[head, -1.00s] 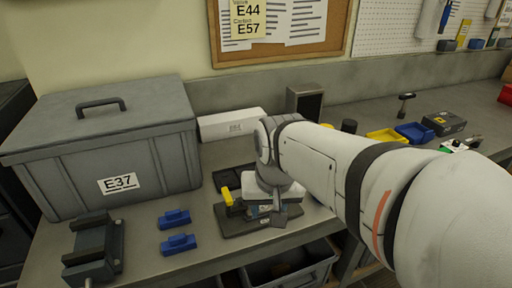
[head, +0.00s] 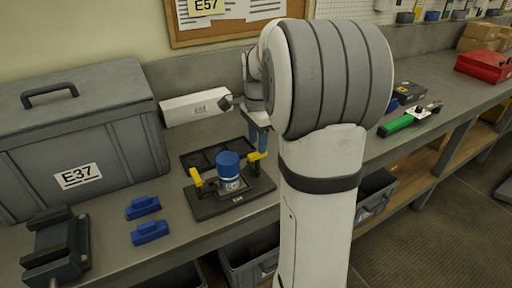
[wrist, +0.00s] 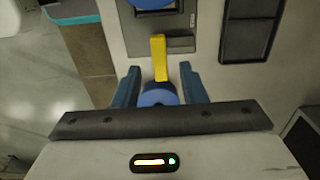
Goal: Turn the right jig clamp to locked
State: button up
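The dark jig plate (head: 235,205) lies on the bench with a blue capped cylinder (head: 229,172) standing in its middle. A yellow left clamp (head: 196,180) and a yellow right clamp (head: 257,157) flank the cylinder. My gripper (head: 259,140) points down at the right clamp, its blue fingers apart. In the wrist view, my gripper (wrist: 160,88) has its fingers on either side of a round blue knob at the base of the yellow clamp arm (wrist: 159,58). The arm points toward the blue cylinder (wrist: 154,4). I cannot tell whether the fingers touch the knob.
A dark compartment tray (head: 205,155) lies behind the plate. Two blue blocks (head: 143,207) (head: 150,232) and a dark vise (head: 56,245) are at left, before a large grey case (head: 110,140). A white box (head: 197,107) stands behind.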

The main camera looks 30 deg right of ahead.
aim_at(254, 160)
jog(key=shift+f, duration=1.6)
jog(key=shift+c, duration=0.2)
grip_shut()
